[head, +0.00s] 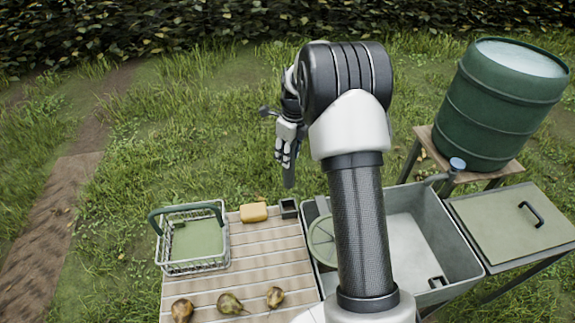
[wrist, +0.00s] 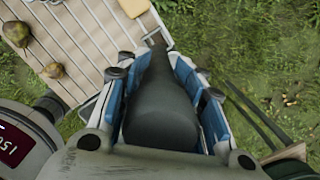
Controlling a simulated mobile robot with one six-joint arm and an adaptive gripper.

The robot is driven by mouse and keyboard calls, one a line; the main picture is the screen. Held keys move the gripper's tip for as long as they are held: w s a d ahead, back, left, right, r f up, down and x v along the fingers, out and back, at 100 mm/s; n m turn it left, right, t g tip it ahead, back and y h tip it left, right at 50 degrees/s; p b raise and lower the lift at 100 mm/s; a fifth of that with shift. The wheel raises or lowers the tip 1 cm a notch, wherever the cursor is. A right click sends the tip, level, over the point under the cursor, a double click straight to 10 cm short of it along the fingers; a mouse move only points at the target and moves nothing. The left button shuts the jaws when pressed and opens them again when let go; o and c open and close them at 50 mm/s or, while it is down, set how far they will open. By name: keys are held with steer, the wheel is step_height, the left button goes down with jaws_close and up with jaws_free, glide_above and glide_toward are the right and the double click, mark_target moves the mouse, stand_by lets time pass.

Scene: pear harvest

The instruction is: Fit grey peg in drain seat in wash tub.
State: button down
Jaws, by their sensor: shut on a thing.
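My gripper (head: 287,150) is shut on the grey peg (head: 289,176), which points down above the grass behind the slatted table. In the wrist view the dark, tapered peg (wrist: 160,105) lies between the blue-lined fingers of my gripper (wrist: 157,70), its narrow end away from the palm. The grey wash tub (head: 459,240) stands right of the table, well apart from the peg. A small dark square fitting (head: 437,282) sits low at its front right and looks like the drain seat; its opening is too small to make out. My arm hides the tub's middle.
The slatted table (head: 250,276) holds a wire basket (head: 194,265), a yellow block (head: 253,212), a small dark holder (head: 289,208) and 3 pears (head: 229,303). A round green disc (head: 321,240) is at the tub's left. A green barrel (head: 500,105) and lidded box (head: 515,225) stand right.

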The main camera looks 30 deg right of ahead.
step_height(320, 180, up, 4)
steer(key=shift+r+p, duration=0.1)
steer(key=shift+p, duration=0.3)
steer(key=shift+r+p, duration=2.8)
steer(key=shift+r, duration=0.45)
